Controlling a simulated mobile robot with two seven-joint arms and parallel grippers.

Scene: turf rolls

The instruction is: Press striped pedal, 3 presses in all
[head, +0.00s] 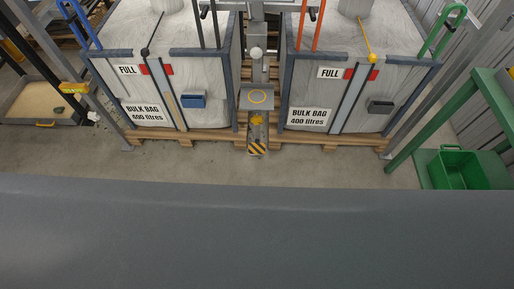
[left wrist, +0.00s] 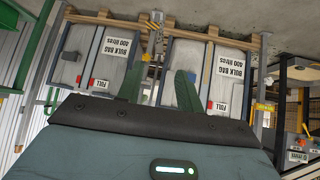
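The striped pedal (head: 257,147), with black and yellow diagonal stripes, sits low between two bulk bags at the front of a grey post in the head view. In the left wrist view, which is turned upside down, the striped pedal (left wrist: 153,27) shows small near the top. My left gripper (left wrist: 160,82) has its two green fingers spread apart with nothing between them. It is well away from the pedal and not touching it. Neither gripper shows in the head view, so my right gripper is out of sight.
Bulk bags, left (head: 208,118) and right (head: 345,92), stand framed on wooden pallets, flanking the pedal. A grey plate with a yellow ring (head: 257,97) is above it. A green bin (head: 458,166) stands right; a sand tray (head: 40,101) left. Concrete floor before the pedal is clear.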

